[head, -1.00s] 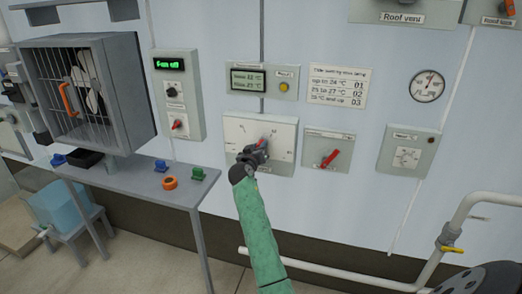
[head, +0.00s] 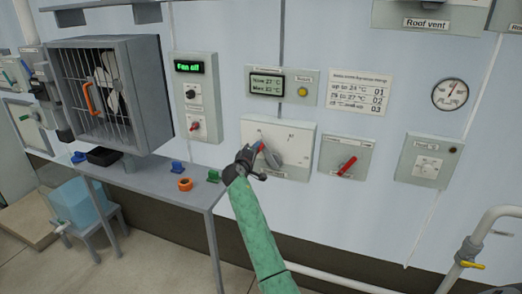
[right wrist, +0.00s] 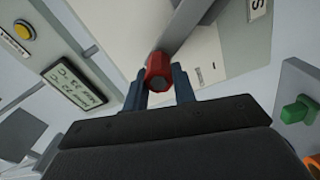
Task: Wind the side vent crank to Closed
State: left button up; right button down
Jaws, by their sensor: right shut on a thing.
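The side vent crank is on a white panel (head: 300,140) on the wall. It has a grey arm (head: 271,155) and a red knob (head: 262,147) at its upper-left end in the head view. My right gripper (head: 254,152) is shut on the red knob. The right wrist view shows the red knob (right wrist: 158,72) between the two fingertips and the grey crank arm (right wrist: 195,25) running up and right from it. The panel's small marks are too small to read, and my gripper hides its lower left part. My left gripper is not in view.
A box with a red lever (head: 347,165) is close to the crank panel's right. A display box (head: 280,87) is above it. A grey bench (head: 150,183) with small blue, green and orange parts stands left. A caged fan (head: 105,90) is above the bench.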

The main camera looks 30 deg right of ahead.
jog(key=shift+w+a+f+n, duration=0.25)
jog(key=shift+w+f+n, duration=0.05)
jog(key=shift+n, duration=0.3)
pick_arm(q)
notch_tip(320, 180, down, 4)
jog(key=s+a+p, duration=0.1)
pick_arm(e)
notch_tip(320, 180, down, 8)
jog(key=w+a+n, duration=0.2)
jog(key=n, duration=0.7)
jog(key=shift+w+a, duration=0.15)
jog(key=shift+w, duration=0.1)
jog(key=c, duration=1.1)
grip_release()
jog(key=shift+c, duration=0.2)
pick_arm(q)
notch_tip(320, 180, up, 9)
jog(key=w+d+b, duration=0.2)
jog(key=b, duration=0.1)
pick_arm(e)
jog(key=v, duration=0.7)
jog(key=shift+s+a, duration=0.2)
jog(key=shift+s, duration=0.1)
